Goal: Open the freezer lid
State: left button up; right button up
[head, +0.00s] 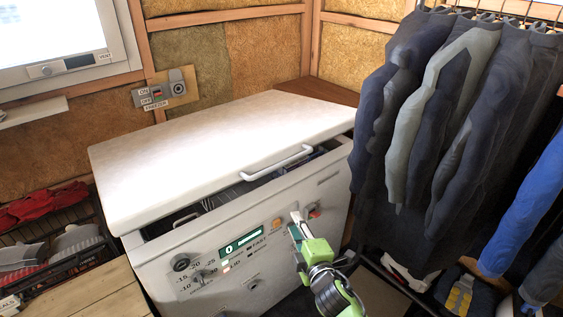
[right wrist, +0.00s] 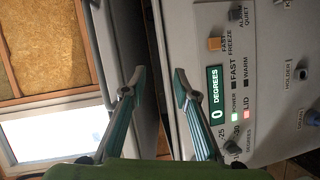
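The white chest freezer (head: 250,220) stands in the middle of the head view. Its lid (head: 210,150) is slightly raised, with a dark gap along the front through which some contents show. A white bar handle (head: 277,163) is on the lid's front edge. My right gripper (head: 297,222) is in front of the control panel, below and right of the handle. In the right wrist view the right gripper (right wrist: 158,76) is open and empty, its fingers apart. The lid's edge (right wrist: 128,40) is on the left there, and the panel on the right. My left gripper is not in view.
A rack of hanging dark clothes (head: 450,110) stands close on the right. A wooden surface (head: 95,295) and shelves with red cloth (head: 45,205) are at the left. A window (head: 60,45) and switch panel (head: 165,90) are on the wall behind.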

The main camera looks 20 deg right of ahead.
jog(key=n+t, duration=0.2)
send_near(281, 164)
jog(key=s+f, duration=0.1)
jog(key=s, duration=0.2)
jog(key=w+b, duration=0.2)
jog(key=w, duration=0.5)
jog(key=w+b, duration=0.2)
jog(key=w, duration=0.4)
jog(key=shift+w+d+r, duration=0.2)
jog(key=shift+w+r, duration=0.05)
jog(key=shift+w, duration=0.15)
grip_shut()
